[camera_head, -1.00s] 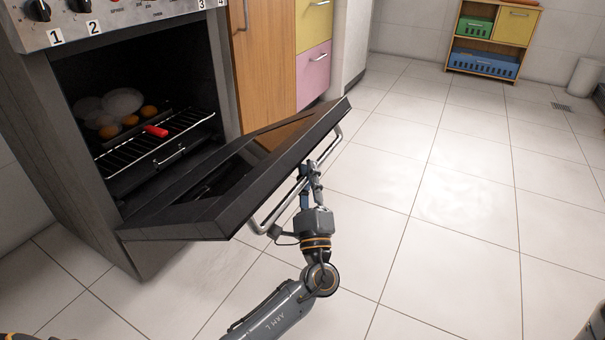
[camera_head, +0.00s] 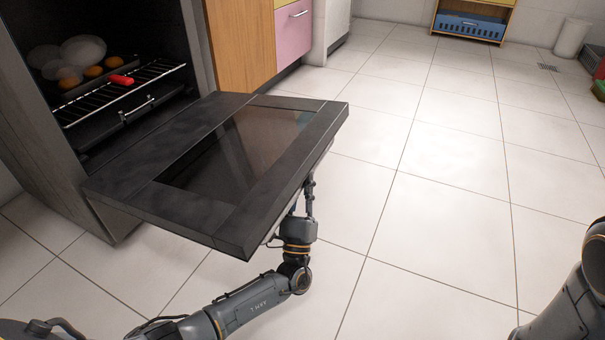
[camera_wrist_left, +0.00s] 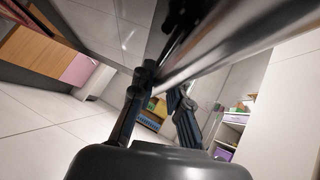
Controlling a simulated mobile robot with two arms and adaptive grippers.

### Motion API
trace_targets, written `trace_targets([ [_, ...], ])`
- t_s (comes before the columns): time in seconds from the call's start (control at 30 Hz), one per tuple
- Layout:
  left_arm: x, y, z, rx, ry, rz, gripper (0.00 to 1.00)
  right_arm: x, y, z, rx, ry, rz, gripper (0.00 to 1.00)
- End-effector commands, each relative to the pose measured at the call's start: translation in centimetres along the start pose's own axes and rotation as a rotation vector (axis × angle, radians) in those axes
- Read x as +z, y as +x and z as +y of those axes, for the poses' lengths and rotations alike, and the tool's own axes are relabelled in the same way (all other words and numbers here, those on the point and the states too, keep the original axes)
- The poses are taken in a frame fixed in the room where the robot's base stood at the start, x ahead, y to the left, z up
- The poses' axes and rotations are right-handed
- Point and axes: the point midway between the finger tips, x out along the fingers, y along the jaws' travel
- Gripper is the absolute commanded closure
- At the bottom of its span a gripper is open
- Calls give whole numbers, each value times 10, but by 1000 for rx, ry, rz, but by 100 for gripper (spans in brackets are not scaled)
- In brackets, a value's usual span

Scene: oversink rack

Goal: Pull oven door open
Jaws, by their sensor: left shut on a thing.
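The black oven door (camera_head: 175,203) hangs open and lies close to level in the head view, with its glass pane facing up. My left gripper (camera_head: 308,188) is at the door's outer edge, partly hidden under it, shut on the door handle. The handle is hidden by the door in the head view. In the left wrist view the pale metal handle (camera_wrist_left: 225,45) runs between the fingers of my left gripper (camera_wrist_left: 165,92). My right arm shows at the right edge, but its gripper is out of view.
Inside the oven cavity, a wire rack (camera_head: 150,82) sits near pale round items, orange items and a red item (camera_head: 121,79). A wooden cabinet (camera_head: 243,40) and pink drawer (camera_head: 293,28) stand beside the oven. The tiled floor (camera_head: 440,200) to the right is clear.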

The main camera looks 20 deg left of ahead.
Motion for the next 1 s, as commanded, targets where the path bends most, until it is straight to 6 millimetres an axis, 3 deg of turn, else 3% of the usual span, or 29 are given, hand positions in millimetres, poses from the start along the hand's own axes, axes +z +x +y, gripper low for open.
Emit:
trace_targets([
  [0.4, -2, -1, 1, -5, 5, -1, 100, 0, -1, 0, 0, 0, 0, 43],
  [0.43, -2, -1, 1, -5, 5, -1, 83, 0, -1, 0, 0, 0, 0, 43],
  [0.53, -2, -1, 1, -5, 5, -1, 62, 0, -1, 0, 0, 0, -1, 43],
  [0.57, -2, -1, 1, -5, 5, -1, 61, 0, -1, 0, 0, 0, -1, 43],
  [0.87, -2, -4, 1, -5, 5, -1, 61, 2, -2, 1, 5, 0, -6, 43],
  [1.0, -3, -19, 1, -5, 5, 3, 61, 1, -2, 1, 3, 0, -4, 43],
])
